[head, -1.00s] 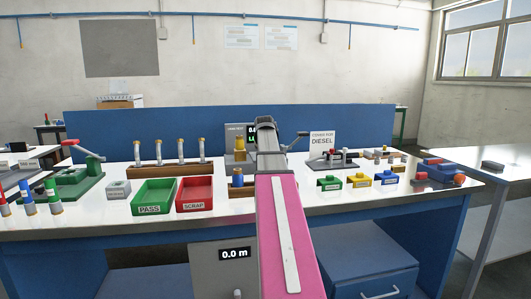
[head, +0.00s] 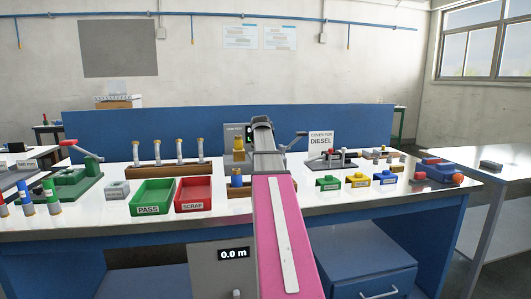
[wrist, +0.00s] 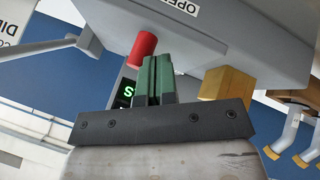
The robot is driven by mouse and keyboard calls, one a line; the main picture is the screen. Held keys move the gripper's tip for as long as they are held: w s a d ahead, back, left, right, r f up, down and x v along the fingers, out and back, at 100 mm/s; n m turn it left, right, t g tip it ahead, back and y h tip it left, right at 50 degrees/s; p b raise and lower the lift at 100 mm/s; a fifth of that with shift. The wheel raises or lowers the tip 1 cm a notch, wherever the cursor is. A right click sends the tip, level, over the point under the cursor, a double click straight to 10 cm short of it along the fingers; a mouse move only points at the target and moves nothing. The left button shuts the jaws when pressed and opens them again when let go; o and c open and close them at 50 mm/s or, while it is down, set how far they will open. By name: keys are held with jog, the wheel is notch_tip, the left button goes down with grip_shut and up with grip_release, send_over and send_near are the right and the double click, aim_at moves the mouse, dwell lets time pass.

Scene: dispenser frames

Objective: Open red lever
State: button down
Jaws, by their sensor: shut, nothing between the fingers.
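The red lever's round red end (wrist: 142,48) shows in the wrist view, on the underside of a grey housing (wrist: 235,30) marked with a partly cut-off "OPEN" label. My gripper (wrist: 158,62) has its dark green fingers shut and empty. The fingertips are close beside the red end, to its right in the picture; I cannot tell whether they touch. In the head view the grey dispenser (head: 231,129) is mostly behind my pink and grey arm, which hides the red lever and my gripper there.
A brass-coloured block (wrist: 228,85) sits right of the fingers. A grey crank (head: 293,141) sticks out right of my arm. Green PASS (head: 149,210) and red SCRAP (head: 193,206) trays and several coloured covers are on the bench. Another red-handled lever (head: 70,143) is far left.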

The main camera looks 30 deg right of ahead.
jog(key=s+a+f+v, duration=0.1)
jog(key=v, duration=1.1)
jog(key=shift+s+a+f, duration=0.25)
jog(key=shift+a+f, duration=0.05)
jog(key=shift+a, duration=0.05)
